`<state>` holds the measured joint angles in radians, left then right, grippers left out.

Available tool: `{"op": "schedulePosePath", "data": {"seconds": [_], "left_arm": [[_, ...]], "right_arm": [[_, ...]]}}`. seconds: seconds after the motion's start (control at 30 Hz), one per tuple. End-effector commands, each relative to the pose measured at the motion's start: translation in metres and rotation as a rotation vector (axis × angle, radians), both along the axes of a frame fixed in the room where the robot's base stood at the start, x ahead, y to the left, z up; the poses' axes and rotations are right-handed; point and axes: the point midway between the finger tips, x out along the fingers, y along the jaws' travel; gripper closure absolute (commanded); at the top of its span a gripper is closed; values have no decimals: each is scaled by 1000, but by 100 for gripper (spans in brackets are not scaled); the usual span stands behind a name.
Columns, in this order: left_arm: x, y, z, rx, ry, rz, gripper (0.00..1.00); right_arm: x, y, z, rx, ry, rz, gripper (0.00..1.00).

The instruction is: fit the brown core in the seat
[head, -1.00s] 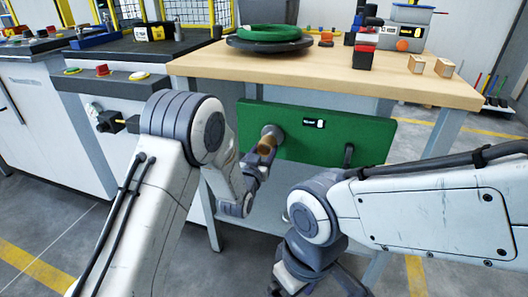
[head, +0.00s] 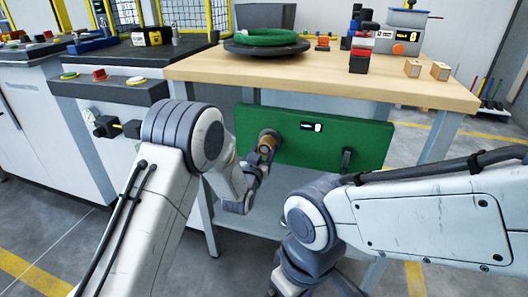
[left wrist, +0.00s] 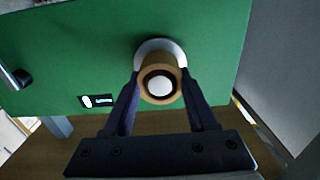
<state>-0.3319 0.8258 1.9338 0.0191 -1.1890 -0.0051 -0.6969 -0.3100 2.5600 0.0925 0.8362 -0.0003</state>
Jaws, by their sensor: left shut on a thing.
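The brown core (head: 267,143) is a short hollow tube at the left part of the green panel below the table. My left gripper (head: 258,158) is shut on it. In the left wrist view the core (left wrist: 147,90) sits between the fingers of my gripper (left wrist: 160,88), its open end facing the camera. A pale round end shows inside its bore. The grey round seat (left wrist: 160,50) shows behind the core on the panel. I cannot tell how deep the core sits. My right gripper (head: 310,280) hangs low at the bottom; its fingertips are not clear.
The green panel (head: 330,140) has a small display (head: 312,126) and a black handle (head: 346,160). The wooden table (head: 330,72) above holds a green coil (head: 270,37) on a dark disc, stacked blocks and two small wooden blocks. A button box (head: 110,90) is at the left.

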Motion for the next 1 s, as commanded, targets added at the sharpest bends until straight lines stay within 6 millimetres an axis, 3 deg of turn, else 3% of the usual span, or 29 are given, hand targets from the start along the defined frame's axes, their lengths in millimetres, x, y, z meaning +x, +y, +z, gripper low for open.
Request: {"op": "schedulePosePath", "data": {"seconds": [0.37, 0.4, 0.47, 0.83, 1.0], "left_arm": [[9, -3, 1, -1, -2, 0, 97], [9, -3, 1, 0, -1, 0, 31], [9, -3, 1, 0, -1, 0, 8], [6, -2, 0, 0, 1, 0, 8], [-14, 5, 2, 1, 4, 0, 8]], "right_arm": [[0, 0, -1, 0, 0, 0, 7], [0, 0, -1, 0, 0, 0, 7], [0, 0, -1, 0, 0, 0, 7], [0, 0, 0, 0, 0, 0, 7], [0, 0, 8, 0, 0, 0, 7]]}}
